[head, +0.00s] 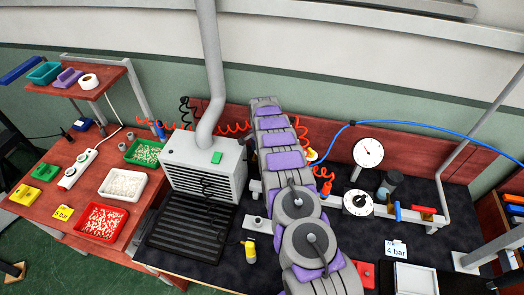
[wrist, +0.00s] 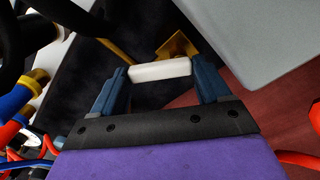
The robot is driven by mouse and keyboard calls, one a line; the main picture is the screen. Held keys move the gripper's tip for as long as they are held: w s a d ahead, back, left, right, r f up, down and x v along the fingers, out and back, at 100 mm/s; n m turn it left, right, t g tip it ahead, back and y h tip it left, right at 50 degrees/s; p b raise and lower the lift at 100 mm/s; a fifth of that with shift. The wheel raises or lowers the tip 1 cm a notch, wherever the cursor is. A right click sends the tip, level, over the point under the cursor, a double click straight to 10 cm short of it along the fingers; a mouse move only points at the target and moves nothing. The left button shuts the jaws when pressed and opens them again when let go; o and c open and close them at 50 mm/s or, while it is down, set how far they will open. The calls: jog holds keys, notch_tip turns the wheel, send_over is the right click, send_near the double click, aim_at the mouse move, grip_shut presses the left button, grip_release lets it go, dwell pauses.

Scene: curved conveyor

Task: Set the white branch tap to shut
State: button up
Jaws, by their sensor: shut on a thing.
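The white tap handle (wrist: 160,70) shows in the wrist view as a short white bar lying crosswise between the two blue-grey fingers of my gripper (wrist: 159,74). The fingers are shut on it, one at each end. A brass-coloured piece (wrist: 178,46) shows just beyond the bar. In the head view my own grey and purple arm covers the gripper and this handle. The tap's body and the pipe it sits on are mostly hidden, so I cannot tell its exact setting.
A grey vented box (head: 203,165) stands left. Orange coiled hoses (head: 238,127) run behind.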

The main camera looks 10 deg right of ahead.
jog(key=m, duration=0.1)
jog(key=a+m, duration=0.1)
jog(key=m, duration=0.1)
jog(key=shift+s+m, duration=0.15)
jog(key=shift+m, duration=0.15)
jog(key=shift+a+m, duration=0.25)
jog(key=shift+m, duration=1)
jog(key=shift+a+m, duration=0.3)
jog(key=shift+m, duration=0.9)
jog(key=shift+a+m, duration=0.25)
jog(key=shift+m, duration=1)
jog(key=shift+r, duration=0.1)
jog(key=o, duration=1)
jog(key=shift+w+a, duration=0.1)
jog(key=shift+w, duration=0.1)
jog(key=shift+s, duration=0.1)
jog(key=shift+r+p, duration=0.7)
jog(key=shift+r, duration=7.85)
